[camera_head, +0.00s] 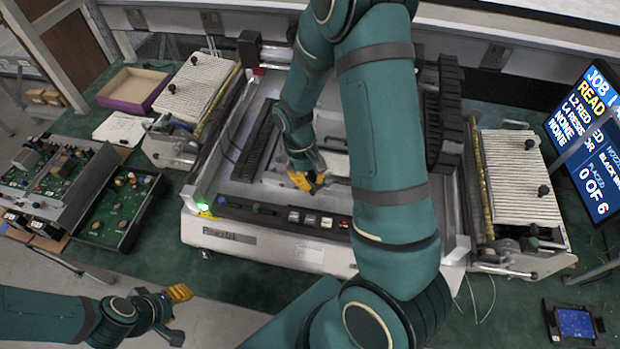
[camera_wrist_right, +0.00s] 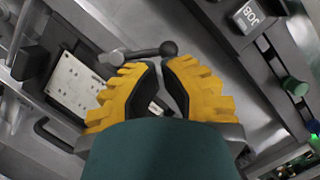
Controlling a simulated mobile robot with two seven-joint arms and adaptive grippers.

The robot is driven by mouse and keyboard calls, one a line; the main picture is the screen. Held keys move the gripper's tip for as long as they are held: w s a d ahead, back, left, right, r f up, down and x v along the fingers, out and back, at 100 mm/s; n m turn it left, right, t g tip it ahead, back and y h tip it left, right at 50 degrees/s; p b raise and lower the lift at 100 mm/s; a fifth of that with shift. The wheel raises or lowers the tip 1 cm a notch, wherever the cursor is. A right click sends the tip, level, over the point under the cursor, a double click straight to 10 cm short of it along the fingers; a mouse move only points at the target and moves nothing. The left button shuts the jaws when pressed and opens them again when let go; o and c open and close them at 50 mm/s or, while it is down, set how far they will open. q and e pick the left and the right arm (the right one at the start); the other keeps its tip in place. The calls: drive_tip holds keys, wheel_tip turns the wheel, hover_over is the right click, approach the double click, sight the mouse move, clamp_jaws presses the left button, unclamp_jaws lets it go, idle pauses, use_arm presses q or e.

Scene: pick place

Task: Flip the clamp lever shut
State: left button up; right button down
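A dark clamp lever (camera_wrist_right: 140,53) with a round ball knob (camera_wrist_right: 168,48) lies just beyond the fingertips in the right wrist view. It runs left from the knob to a metal pivot, with the grey machine bed beneath. My right gripper (camera_wrist_right: 160,66) has its yellow fingers drawn together with only a narrow gap and nothing held. Whether a tip touches the lever cannot be told. In the head view my right gripper (camera_head: 307,181) is low inside the machine (camera_head: 232,236), and the lever cannot be made out there. My left gripper (camera_head: 179,315) is open and empty at the lower left, away from the machine.
A dark rail with buttons (camera_head: 285,215) runs along the machine's front, close to my right gripper. Slatted feeder banks stand left (camera_head: 195,85) and right (camera_head: 517,178). Circuit boards (camera_head: 115,205) lie at the left. A job screen (camera_head: 592,140) stands at the right.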

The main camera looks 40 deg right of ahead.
drive_tip(key=shift+s+a+n+h, duration=0.15)
drive_tip(key=shift+s+n+h, duration=0.1)
drive_tip(key=shift+n, duration=0.45)
drive_tip(key=shift+s+a+n+h, duration=0.15)
drive_tip(key=shift+s+n, duration=0.1)
drive_tip(key=shift+n, duration=0.45)
drive_tip(key=shift+s+n, duration=0.2)
drive_tip(key=shift+n, duration=0.3)
drive_tip(key=shift+s+n+h+b, duration=0.35)
drive_tip(key=shift+n+h+b, duration=0.05)
drive_tip(key=shift+n, duration=0.6)
drive_tip(key=shift+a, duration=0.1)
